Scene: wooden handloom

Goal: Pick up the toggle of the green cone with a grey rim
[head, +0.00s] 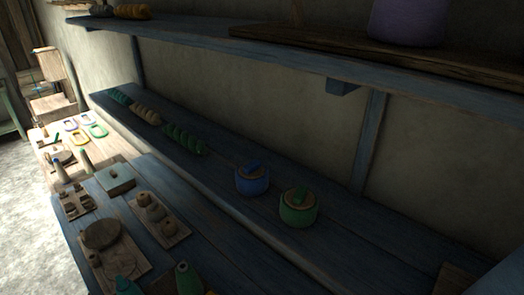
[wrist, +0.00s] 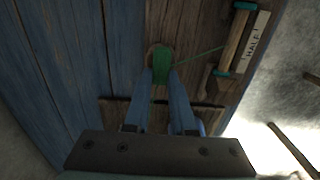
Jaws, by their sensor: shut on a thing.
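In the wrist view, my gripper (wrist: 162,76) has its two blue fingers closed on a small green toggle (wrist: 161,62). A brownish-grey rounded edge shows just beyond the toggle. A thin green cord (wrist: 201,53) runs from it to the right. Whether the toggle is clear of the wood below cannot be told. In the head view, a green cone (head: 187,278) stands at the bottom edge, partly cut off; its rim is not clear. My gripper does not show in the head view.
A teal cone (head: 125,286) stands left of the green one. In the wrist view, a wooden frame with a "HALF" label (wrist: 252,42) lies right of my fingers. Bare blue planks (wrist: 75,70) are at left.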

